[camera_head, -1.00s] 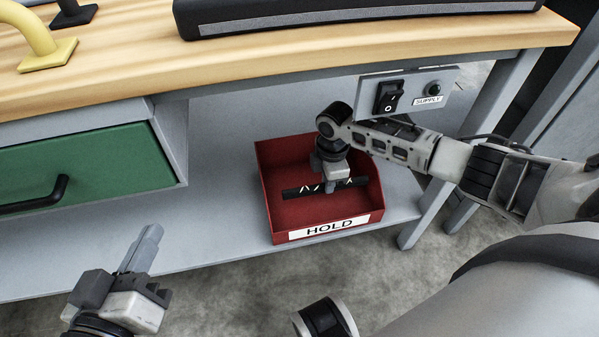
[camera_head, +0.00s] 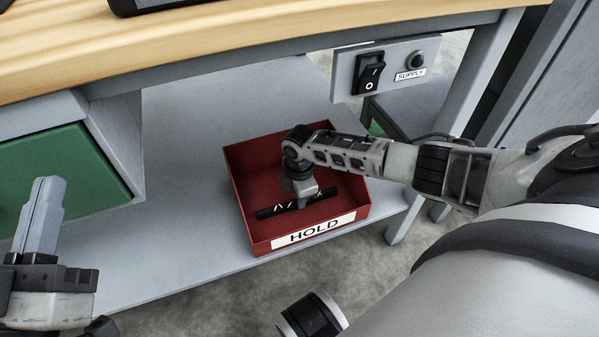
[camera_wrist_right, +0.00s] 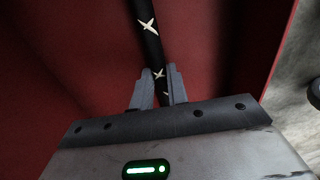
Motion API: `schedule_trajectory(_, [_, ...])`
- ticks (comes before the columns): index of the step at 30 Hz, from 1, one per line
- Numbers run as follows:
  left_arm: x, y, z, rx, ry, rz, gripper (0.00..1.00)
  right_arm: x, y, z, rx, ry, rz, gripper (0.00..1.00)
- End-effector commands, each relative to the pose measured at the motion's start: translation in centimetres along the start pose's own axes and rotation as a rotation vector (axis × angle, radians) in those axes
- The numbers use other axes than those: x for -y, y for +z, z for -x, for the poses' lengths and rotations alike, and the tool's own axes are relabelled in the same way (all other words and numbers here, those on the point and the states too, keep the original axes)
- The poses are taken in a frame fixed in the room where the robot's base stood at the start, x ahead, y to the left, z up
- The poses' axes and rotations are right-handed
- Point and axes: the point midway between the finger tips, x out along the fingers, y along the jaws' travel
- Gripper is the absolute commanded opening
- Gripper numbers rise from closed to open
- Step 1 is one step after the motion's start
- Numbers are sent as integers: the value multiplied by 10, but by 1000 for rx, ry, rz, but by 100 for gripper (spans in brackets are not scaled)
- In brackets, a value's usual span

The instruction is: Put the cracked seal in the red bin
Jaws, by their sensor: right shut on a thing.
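The cracked seal is a black bar with pale crack marks (camera_head: 270,212); it also shows in the right wrist view (camera_wrist_right: 149,35). My right gripper (camera_head: 303,203) is shut on the seal, with a finger on each side of it in the right wrist view (camera_wrist_right: 158,88). The seal is inside the walls of the red bin (camera_head: 262,245), which has a white HOLD label on its front. I cannot tell whether the seal touches the bin floor. My left gripper (camera_head: 45,190) is at the lower left, away from the bin, its fingers apparently together.
The bin stands on a grey lower shelf (camera_head: 170,240) beneath a wooden worktop (camera_head: 250,30). A SUPPLY switch panel (camera_head: 385,75) hangs above the bin's right side. A green drawer (camera_head: 90,170) is at the left. The shelf left of the bin is bare.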

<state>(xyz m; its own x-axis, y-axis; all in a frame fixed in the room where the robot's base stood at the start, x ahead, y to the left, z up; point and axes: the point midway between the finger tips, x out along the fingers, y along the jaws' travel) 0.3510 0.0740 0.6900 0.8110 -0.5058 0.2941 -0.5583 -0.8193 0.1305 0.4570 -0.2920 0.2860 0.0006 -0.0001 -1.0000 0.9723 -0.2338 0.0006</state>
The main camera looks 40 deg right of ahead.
Motion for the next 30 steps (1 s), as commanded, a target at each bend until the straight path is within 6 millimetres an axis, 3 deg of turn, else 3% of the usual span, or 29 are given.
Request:
schedule_trajectory(9, [0, -2, -1, -15, 4, -18, 0, 0, 0, -3, 0, 0, 0, 0])
schedule_trajectory(10, [0, -4, -1, -21, 6, -24, 0, 0, 0, -3, 0, 0, 0, 19])
schedule_trajectory(12, [0, -4, -1, -20, 6, -22, 0, 0, 0, -2, 0, 0, 0, 38])
schedule_trajectory(23, [-1, -7, -3, -10, 8, -7, 0, 0, 0, 5, 0, 1, 0, 38])
schedule_trajectory(30, [-6, 31, 17, 237, -69, 253, 0, 0, 0, 43, 0, 1, 1, 38])
